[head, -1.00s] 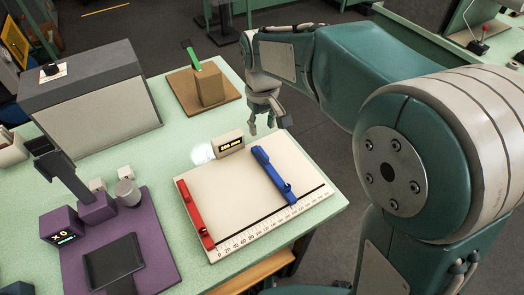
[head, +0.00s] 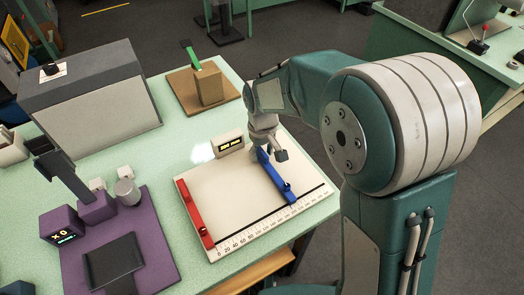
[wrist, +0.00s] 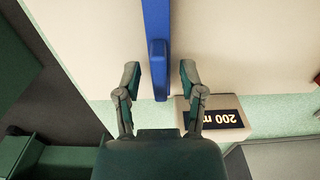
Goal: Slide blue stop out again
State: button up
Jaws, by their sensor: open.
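The blue stop (head: 280,184) is a long bar lying across the right part of a pale measuring board (head: 225,190), near the high end of its printed scale. My gripper (head: 270,155) is at the far end of the blue stop. In the wrist view, my open gripper (wrist: 160,68) has one finger on each side of the blue stop (wrist: 157,25), with gaps on both sides. Its far end shows between the fingers. I cannot tell how far the fingertips are above the board.
A red stop (head: 195,213) lies along the board's left edge. A small display box (head: 230,144) stands behind the board; in the wrist view its display (wrist: 214,118) shows 200. A purple scale base (head: 150,235) is at left, and a brown block (head: 208,88) at the back.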

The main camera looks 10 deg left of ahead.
grip_shut()
jog(key=w+d, duration=0.4)
jog(key=d, duration=0.1)
jog(key=w+d, duration=0.2)
jog(key=d, duration=0.1)
jog(key=shift+w+d, duration=0.1)
jog(key=shift+d, duration=0.05)
grip_release()
jog(key=shift+d, duration=0.15)
